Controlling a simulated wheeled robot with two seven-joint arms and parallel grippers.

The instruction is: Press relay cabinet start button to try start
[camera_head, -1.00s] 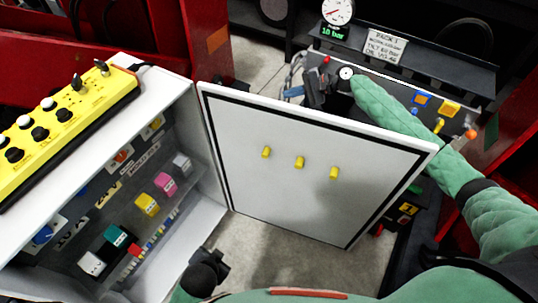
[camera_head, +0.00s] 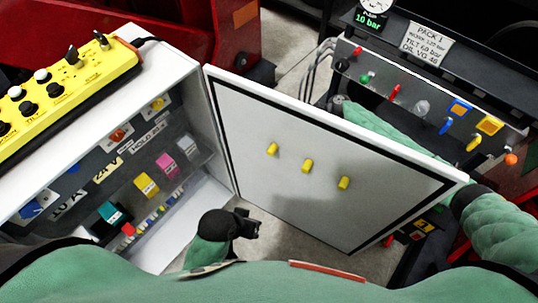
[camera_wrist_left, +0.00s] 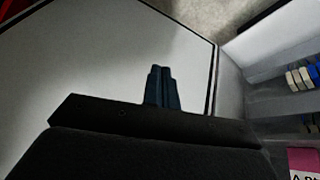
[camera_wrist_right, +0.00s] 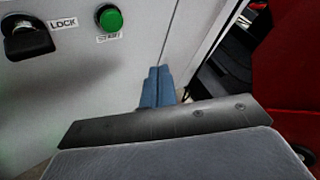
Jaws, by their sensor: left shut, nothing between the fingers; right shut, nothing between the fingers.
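A green round button (camera_wrist_right: 110,18) with a small label below it sits on a light grey panel in the right wrist view, beside a black latch marked LOCK (camera_wrist_right: 28,38). My right gripper (camera_wrist_right: 157,80) is shut and empty, apart from the button, below and right of it in that view. In the head view the door hides this gripper. The white relay cabinet (camera_head: 185,85) stands open at left, its door (camera_head: 300,215) swung out. My left gripper (camera_head: 254,228) is shut and empty near the inner side of the door; its fingers show in the left wrist view (camera_wrist_left: 161,75).
A yellow control box (camera_head: 75,85) with black knobs lies on the cabinet top. Behind the door is a dark hydraulic pack panel (camera_head: 420,95) with coloured levers and a gauge (camera_head: 374,3). Red machine frames stand at the back left and right.

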